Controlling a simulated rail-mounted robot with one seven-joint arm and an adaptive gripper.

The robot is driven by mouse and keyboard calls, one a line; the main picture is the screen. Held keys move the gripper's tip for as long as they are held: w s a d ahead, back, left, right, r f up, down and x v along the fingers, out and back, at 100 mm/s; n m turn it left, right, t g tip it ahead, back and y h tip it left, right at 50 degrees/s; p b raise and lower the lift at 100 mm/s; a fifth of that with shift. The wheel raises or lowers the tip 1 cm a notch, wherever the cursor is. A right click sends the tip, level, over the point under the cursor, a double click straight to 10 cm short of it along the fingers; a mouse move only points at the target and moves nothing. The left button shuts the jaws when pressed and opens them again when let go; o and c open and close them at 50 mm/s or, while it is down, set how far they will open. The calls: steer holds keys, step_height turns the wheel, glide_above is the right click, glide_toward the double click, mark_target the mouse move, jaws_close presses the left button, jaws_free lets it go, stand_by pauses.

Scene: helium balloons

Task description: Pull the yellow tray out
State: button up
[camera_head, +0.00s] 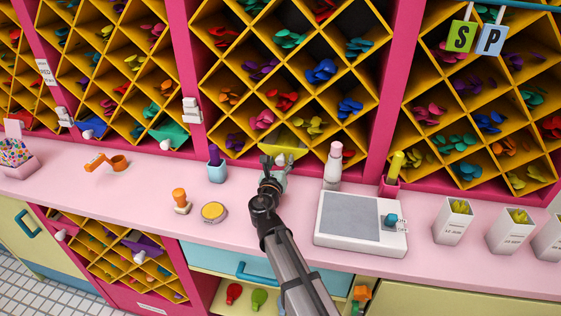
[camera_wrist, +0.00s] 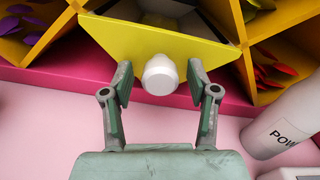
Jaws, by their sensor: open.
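The yellow tray (camera_wrist: 110,38) sits in a bottom cell of the middle diamond shelf, with a sloped yellow front and a round white knob (camera_wrist: 160,75). In the head view the tray (camera_head: 284,142) shows just above my gripper (camera_head: 276,160), which partly covers it; the knob is hard to make out there. In the wrist view my gripper (camera_wrist: 160,88) is open, with one finger on each side of the knob. A gap shows between each finger and the knob, and the fingertips appear close to the tray's front. The tray's inside is mostly hidden.
A white bottle (camera_wrist: 285,120) stands right of my gripper; the scale (camera_head: 350,216) is farther right. The pink counter (camera_head: 130,205) has bare room at left.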

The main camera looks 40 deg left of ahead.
jaws_close()
steer(key=v, duration=1.3)
steer(key=shift+s+d, duration=0.25)
steer(key=shift+s, duration=0.05)
steer(key=shift+s+d, duration=0.1)
steer(key=shift+s, duration=0.1)
jaws_free()
steer(key=shift+v, duration=3.7)
